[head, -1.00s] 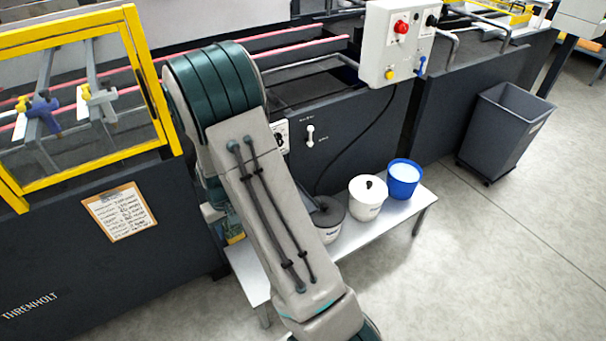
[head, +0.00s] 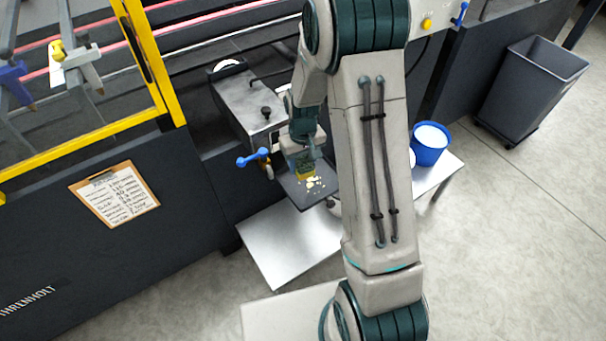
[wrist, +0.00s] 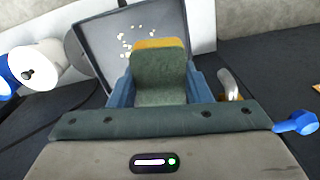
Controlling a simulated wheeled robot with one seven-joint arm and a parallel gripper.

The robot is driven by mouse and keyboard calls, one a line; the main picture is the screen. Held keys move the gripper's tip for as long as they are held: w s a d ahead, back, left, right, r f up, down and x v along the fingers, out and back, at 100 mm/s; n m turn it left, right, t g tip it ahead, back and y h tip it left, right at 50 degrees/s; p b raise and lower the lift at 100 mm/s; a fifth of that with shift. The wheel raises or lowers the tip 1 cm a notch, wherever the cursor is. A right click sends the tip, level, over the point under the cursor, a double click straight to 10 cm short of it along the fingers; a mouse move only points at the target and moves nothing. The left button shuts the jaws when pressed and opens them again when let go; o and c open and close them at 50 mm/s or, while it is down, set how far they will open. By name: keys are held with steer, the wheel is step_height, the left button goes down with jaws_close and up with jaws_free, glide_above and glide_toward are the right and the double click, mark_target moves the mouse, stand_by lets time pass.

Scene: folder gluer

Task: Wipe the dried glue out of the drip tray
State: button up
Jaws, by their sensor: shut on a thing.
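The drip tray (head: 320,192) is a dark shallow tray jutting from the machine's side, above the low bench. Several pale flakes of dried glue (head: 316,183) lie in it. In the wrist view the tray (wrist: 104,57) shows its rim and the glue flakes (wrist: 125,42) beyond my gripper. My gripper (head: 305,170) points down at the tray and is shut on a sponge (wrist: 160,75), green with a yellow edge. The sponge's yellow end (head: 306,177) is over the tray beside the flakes. I cannot tell whether it touches the tray floor.
A blue-handled valve (head: 254,158) sits left of the tray. A metal glue box (head: 250,105) is behind it. The low bench (head: 285,250) carries a blue bucket (head: 430,142) and a white tub (wrist: 38,65). A grey bin (head: 527,88) stands on the right.

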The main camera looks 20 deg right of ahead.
steer(key=shift+w+d+f+n+b, duration=0.15)
steer(key=shift+f+n+b, duration=0.25)
steer(key=shift+f+b, duration=0.75)
steer(key=shift+f, duration=0.15)
